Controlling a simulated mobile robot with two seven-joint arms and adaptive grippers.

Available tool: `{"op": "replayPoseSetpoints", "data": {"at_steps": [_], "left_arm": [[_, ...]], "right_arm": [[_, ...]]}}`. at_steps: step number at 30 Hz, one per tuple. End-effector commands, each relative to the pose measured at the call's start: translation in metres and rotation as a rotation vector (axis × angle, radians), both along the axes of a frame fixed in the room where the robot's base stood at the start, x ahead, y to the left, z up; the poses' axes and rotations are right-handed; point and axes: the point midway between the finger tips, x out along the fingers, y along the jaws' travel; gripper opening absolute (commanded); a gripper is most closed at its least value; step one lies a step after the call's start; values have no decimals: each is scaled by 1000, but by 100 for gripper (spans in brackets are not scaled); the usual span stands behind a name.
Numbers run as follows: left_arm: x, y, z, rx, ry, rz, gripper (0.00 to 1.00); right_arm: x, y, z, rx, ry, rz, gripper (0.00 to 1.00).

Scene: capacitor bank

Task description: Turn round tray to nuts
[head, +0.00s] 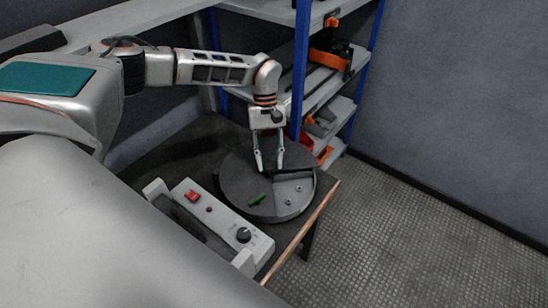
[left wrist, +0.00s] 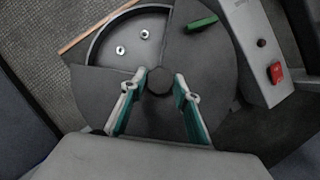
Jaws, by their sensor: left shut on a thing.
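The round tray (head: 235,178) is a grey disc on the dark table, with a flat cover that has a wedge-shaped opening. Two small metal nuts (head: 294,195) lie in the opening, at the tray's front right in the head view. The nuts also show at upper left in the left wrist view (left wrist: 133,42). A green piece (head: 257,199) lies on the tray's cover and shows in the left wrist view (left wrist: 202,24). My left gripper (head: 270,168) points down and is shut on the dark central knob (left wrist: 160,81) of the tray. My right gripper is out of view.
A light grey control box (head: 220,215) with a red switch (head: 192,196) and a black dial stands close beside the tray. Blue-post shelving (head: 301,70) with orange and dark items stands behind. The table's wooden edge (head: 300,228) is near the tray's right; open floor lies beyond.

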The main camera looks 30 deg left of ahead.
Motion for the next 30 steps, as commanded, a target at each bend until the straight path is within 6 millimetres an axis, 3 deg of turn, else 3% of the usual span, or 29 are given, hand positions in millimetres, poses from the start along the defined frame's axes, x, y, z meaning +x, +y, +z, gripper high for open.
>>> {"op": "replayPoseSetpoints", "data": {"at_steps": [16,17,18,19,30], "left_arm": [[-1,2,0,0,-1,-9,0],[-1,2,0,0,-1,-9,33],[-2,2,0,0,-1,-9,43],[-1,2,0,0,-1,-9,48],[-1,3,2,0,-1,-9,48]], "right_arm": [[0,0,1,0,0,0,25],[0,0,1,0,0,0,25],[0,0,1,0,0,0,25],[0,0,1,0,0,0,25],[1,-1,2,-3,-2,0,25]]}}
